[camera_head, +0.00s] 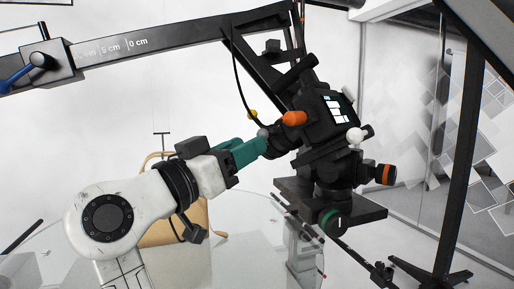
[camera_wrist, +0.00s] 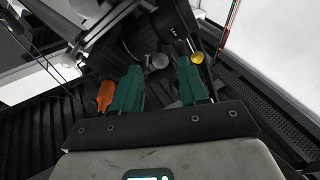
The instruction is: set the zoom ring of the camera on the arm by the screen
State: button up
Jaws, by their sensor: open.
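The black camera (camera_head: 328,108) with a small lit screen hangs on the dark arm, right of centre in the head view. Its dark lens part (camera_head: 281,143) points left toward my gripper; the zoom ring cannot be told apart from the rest of the lens. My gripper (camera_head: 261,140) has green fingers, open, close to the lens. In the wrist view my gripper (camera_wrist: 160,70) has its two fingers apart. A small grey knob (camera_wrist: 158,62) shows between the fingertips, with dark camera parts behind. I cannot tell whether a finger touches anything.
An orange knob (camera_head: 294,118) sits beside the lens. A yellow knob (camera_wrist: 197,57) is close to the right finger in the wrist view. A black arm (camera_head: 160,42) with centimetre marks spans above. A glass table (camera_head: 250,255) lies below, with a tan chair (camera_head: 160,235) behind my arm.

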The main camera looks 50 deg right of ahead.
jog(key=b+v, duration=0.1)
jog(key=v, duration=0.4)
jog(key=shift+a, duration=0.25)
dwell(0.3)
